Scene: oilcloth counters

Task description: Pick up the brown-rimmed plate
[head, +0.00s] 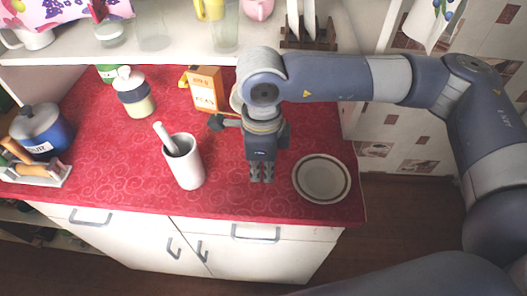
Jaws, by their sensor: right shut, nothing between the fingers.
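The brown-rimmed plate (321,178) lies flat on the red counter near its front right corner. It is white with a dark ring near its rim, and nothing lies on it. My right gripper (262,180) points down over the counter, to the left of the plate and apart from it. Its fingers are together with nothing between them. My left gripper is not in view.
A white mortar with a pestle (184,162) stands left of my right gripper. An orange box (204,90) and a lidded jar (133,92) stand behind. A blue pot (41,130) is at far left. A shelf (160,45) overhangs the back. The counter's front middle is clear.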

